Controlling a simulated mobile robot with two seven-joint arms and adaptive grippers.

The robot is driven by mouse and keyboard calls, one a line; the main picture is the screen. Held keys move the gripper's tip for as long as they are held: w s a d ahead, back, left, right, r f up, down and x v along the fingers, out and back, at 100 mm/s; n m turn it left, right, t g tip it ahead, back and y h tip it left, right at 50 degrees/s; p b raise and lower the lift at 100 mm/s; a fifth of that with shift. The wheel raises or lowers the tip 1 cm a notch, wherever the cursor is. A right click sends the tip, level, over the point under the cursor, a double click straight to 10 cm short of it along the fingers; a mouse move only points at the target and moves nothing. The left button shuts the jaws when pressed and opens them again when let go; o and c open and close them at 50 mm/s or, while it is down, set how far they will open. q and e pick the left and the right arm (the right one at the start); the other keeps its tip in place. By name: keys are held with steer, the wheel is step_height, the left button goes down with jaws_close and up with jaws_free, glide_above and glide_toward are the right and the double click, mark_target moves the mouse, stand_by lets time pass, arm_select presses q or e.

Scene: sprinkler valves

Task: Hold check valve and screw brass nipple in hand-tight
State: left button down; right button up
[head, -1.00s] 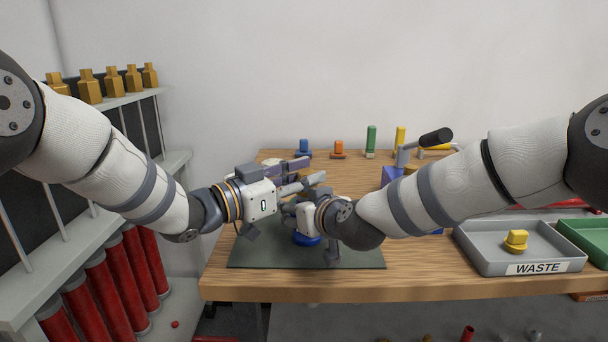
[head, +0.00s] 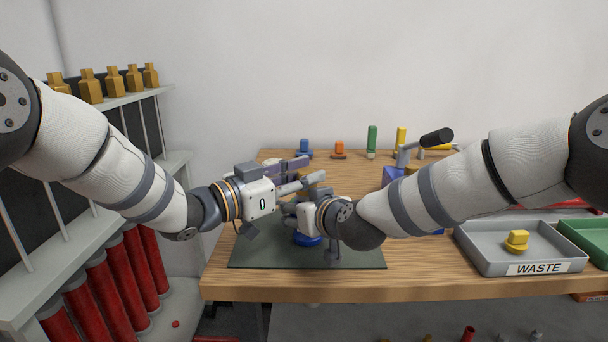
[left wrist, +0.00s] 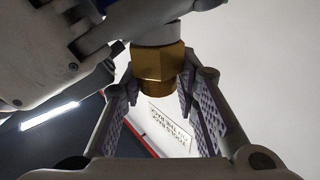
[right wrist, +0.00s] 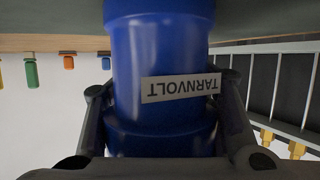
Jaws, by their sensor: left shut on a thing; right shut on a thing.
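The check valve is a blue body (right wrist: 160,70) with a white TARNVOLT label in the right wrist view. It stands between the fingers of my right gripper (right wrist: 165,115), which is shut on it. In the head view only its blue base (head: 307,240) shows clearly above the dark mat. The brass nipple (left wrist: 158,65) has a hex section and a round lower end in the left wrist view. It sits between the fingers of my left gripper (left wrist: 160,95), which is shut on it. In the head view the left gripper (head: 306,173) is just above the right gripper (head: 288,207); the join between nipple and valve is hidden.
A dark mat (head: 250,252) lies at the front of the wooden table (head: 420,278). A grey WASTE tray (head: 480,258) holding a yellow part (head: 516,241) is at right, beside a green tray (head: 590,240). Several coloured parts stand along the back. A shelf with brass parts is at left.

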arm_select(q)
steer(key=shift+f, duration=0.4)
stand_by(0.6)
steer(key=shift+r, duration=0.1)
steer(key=shift+r, duration=0.3)
steer(key=shift+d, duration=0.1)
stand_by(0.9)
steer(key=shift+f, duration=0.2)
steer(key=shift+r, duration=0.25)
stand_by(1.1)
steer(key=shift+f, duration=0.15)
steer(key=c, duration=1.3)
jaws_free()
steer(key=shift+c, duration=0.2)
steer(key=shift+o, duration=0.8)
steer(key=shift+f, duration=0.15)
